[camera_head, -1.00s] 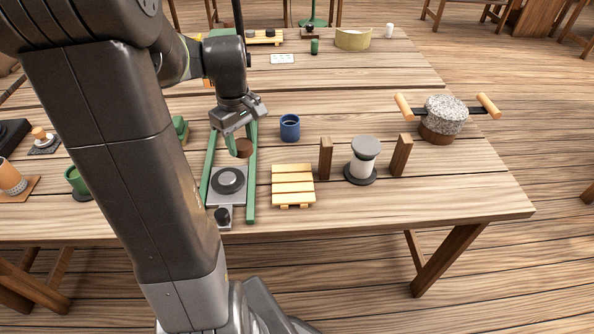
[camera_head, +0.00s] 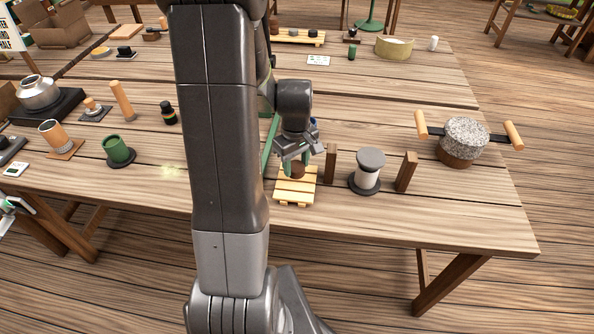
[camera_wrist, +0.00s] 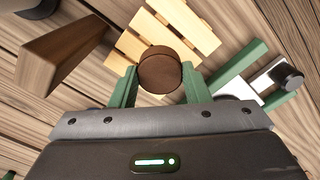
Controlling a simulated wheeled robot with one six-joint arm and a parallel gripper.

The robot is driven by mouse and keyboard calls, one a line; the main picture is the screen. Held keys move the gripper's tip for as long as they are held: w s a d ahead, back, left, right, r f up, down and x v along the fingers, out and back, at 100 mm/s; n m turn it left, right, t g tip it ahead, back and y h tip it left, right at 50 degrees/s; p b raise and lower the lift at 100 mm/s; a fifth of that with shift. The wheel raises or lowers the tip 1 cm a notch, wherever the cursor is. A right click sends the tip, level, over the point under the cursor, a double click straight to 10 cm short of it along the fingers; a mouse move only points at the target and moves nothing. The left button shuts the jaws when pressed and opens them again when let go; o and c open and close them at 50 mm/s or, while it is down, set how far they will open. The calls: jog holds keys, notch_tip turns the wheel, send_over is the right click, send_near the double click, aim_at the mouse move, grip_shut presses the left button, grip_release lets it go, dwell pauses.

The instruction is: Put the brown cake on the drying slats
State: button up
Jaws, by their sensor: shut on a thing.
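The brown cake (camera_head: 297,170) is a small dark round disc. My gripper (camera_head: 303,165) holds it between its green fingers. The drying slats (camera_head: 292,191) are a small pale wooden rack near the table's front edge. The cake is over the rear part of the slats; I cannot tell whether it touches them. In the wrist view, the cake (camera_wrist: 160,70) sits between the two green fingertips, with the pale slats (camera_wrist: 190,25) behind and around it.
A brown wooden block (camera_head: 331,163) stands close to the right of the slats. A grey-topped white spool (camera_head: 368,170) and another block (camera_head: 406,171) stand farther right. A green frame (camera_head: 268,140) is to the left, mostly hidden behind my arm.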

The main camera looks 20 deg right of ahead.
aim_at(296, 166)
jog(key=shift+f, duration=1.7)
jog(key=shift+f, duration=0.2)
jog(key=o, duration=1)
jog(key=shift+r, duration=0.1)
notch_tip(296, 166, up, 12)
jog(key=shift+r, duration=0.15)
